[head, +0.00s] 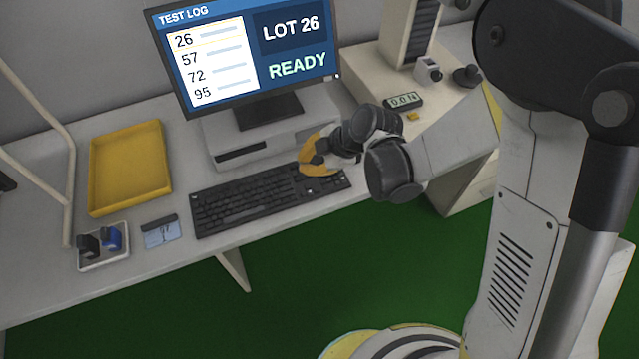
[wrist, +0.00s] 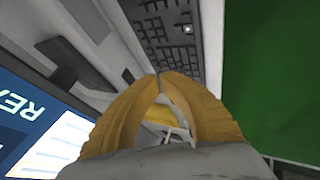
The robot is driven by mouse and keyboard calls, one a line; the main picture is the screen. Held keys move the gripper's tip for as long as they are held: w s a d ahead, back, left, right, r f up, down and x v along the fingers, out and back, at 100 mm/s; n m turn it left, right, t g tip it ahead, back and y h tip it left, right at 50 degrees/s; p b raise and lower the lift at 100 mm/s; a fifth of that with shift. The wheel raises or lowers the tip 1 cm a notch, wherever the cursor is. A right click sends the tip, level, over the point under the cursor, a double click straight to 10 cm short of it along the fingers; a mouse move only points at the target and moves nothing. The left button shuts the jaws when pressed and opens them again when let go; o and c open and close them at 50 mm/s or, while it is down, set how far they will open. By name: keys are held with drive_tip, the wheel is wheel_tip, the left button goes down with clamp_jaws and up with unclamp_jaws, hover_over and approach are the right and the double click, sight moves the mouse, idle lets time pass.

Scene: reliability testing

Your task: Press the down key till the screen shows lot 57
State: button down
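The monitor screen (head: 245,50) reads "LOT 26" and "READY". Its test log lists 26, 57, 72 and 95, with a yellowish outline around 26. The black keyboard (head: 255,198) lies on the desk below the monitor and shows upside in the wrist view (wrist: 165,30). My gripper (head: 305,172) is over the keyboard's right part, its orange fingers hiding some keys. In the wrist view its fingertips (wrist: 158,76) meet, with nothing held between them. The down key cannot be picked out, and I cannot tell whether the fingertips touch any key.
A yellow tray (head: 95,190) lies on the left of the desk. A small white holder (head: 103,262) with dark and blue items stands in front of it. A small display reading 0.0 N (head: 404,100) sits on the right-hand stand.

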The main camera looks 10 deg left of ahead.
sight(302, 188)
drive_tip(key=shift+f, duration=0.1)
wheel_tip(302, 188, down, 9)
drive_tip(key=b, duration=0.7)
drive_tip(key=shift+r, duration=0.2)
drive_tip(key=shift+f, duration=0.1)
idle(1.2)
drive_tip(key=shift+f+b, duration=0.35)
drive_tip(key=shift+b, duration=0.1)
drive_tip(key=shift+f+b, duration=0.35)
drive_tip(key=shift+b, duration=0.05)
idle(0.4)
drive_tip(key=shift+r, duration=0.1)
drive_tip(key=shift+r+p, duration=0.5)
drive_tip(key=shift+r, duration=0.25)
